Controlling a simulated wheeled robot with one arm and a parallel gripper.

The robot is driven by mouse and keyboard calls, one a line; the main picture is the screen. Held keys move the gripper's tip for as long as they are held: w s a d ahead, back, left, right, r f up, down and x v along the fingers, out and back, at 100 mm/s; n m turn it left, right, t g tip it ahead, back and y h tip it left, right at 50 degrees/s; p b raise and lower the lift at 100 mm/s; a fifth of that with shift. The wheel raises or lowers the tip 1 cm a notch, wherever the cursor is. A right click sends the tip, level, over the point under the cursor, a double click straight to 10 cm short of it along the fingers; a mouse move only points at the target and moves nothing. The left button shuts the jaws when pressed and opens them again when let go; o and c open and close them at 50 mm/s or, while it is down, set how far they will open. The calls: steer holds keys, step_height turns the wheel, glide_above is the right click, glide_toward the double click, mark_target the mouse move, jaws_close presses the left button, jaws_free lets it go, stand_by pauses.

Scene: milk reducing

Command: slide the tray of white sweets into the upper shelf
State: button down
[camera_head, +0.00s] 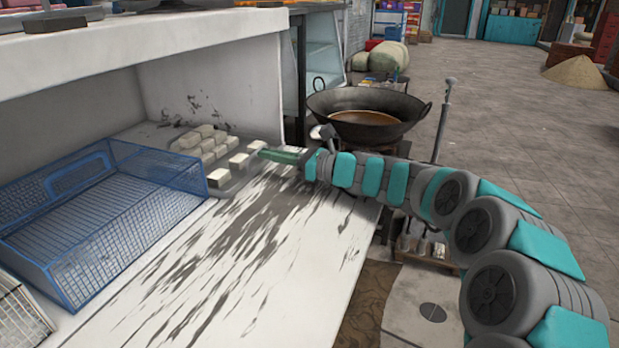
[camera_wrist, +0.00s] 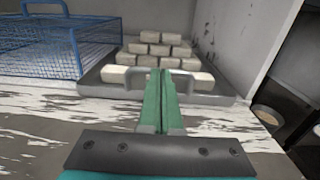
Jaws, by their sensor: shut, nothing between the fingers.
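The grey tray (camera_wrist: 218,98) holds several white block-shaped sweets (camera_wrist: 160,50) in rows. In the head view the sweets (camera_head: 207,145) sit at the far end of the white shelf (camera_head: 215,265), near its side wall; the tray itself shows poorly there. My gripper (camera_wrist: 161,76) has its green fingers shut together with nothing between them, at the tray's near edge and overlapping the handle (camera_wrist: 133,84) in the wrist view. I cannot tell whether they touch it. In the head view my gripper (camera_head: 264,154) comes in from the right; the fingertips are beside the nearest sweets.
A blue wire basket (camera_head: 100,235) stands left of the tray on the same shelf. A white slab (camera_head: 150,40) overhangs the shelf, and a side wall (camera_head: 225,90) closes its far end. A large dark wok (camera_head: 368,112) stands beyond my arm.

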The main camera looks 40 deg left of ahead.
steer(key=shift+x, duration=2.55)
steer(key=shift+v, duration=6.15)
